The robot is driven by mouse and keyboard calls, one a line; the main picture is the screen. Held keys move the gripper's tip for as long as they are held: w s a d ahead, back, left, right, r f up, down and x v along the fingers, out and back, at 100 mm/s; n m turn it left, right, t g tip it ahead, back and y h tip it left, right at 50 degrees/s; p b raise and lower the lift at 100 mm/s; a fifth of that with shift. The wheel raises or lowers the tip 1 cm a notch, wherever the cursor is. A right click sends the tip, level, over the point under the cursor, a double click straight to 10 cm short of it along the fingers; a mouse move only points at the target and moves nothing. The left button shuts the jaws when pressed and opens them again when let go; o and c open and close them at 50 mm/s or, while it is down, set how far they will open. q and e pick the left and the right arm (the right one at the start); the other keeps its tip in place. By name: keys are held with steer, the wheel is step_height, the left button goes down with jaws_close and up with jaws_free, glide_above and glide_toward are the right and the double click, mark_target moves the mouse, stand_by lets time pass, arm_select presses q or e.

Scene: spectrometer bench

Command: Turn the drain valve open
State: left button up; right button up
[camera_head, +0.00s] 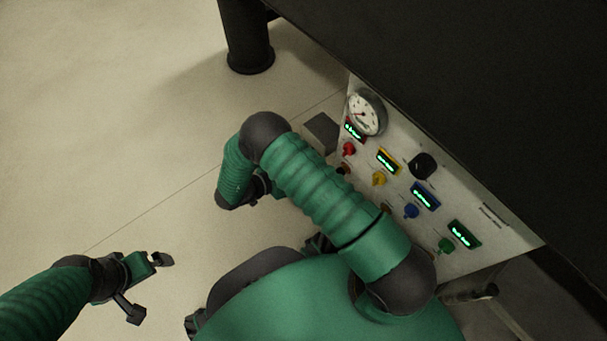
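A pale control panel (405,160) stands at the right, under a dark overhang. It carries a red knob (349,149), a yellow knob (379,179), a blue knob (411,211) and a green knob (446,245), each by a small lit label. The label text is too small to read, so I cannot tell which is the drain valve. My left gripper (150,287) is open and empty at lower left, far from the panel.
A round white gauge (365,112) and a black knob (422,165) are also on the panel. A dark bench (450,70) overhangs it, with a thick black leg (247,40) at the top. A grey box (321,132) sits by the panel. The floor at left is clear.

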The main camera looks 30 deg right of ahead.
steer(key=shift+d+f, duration=0.15)
steer(key=shift+d, duration=0.25)
jaws_close()
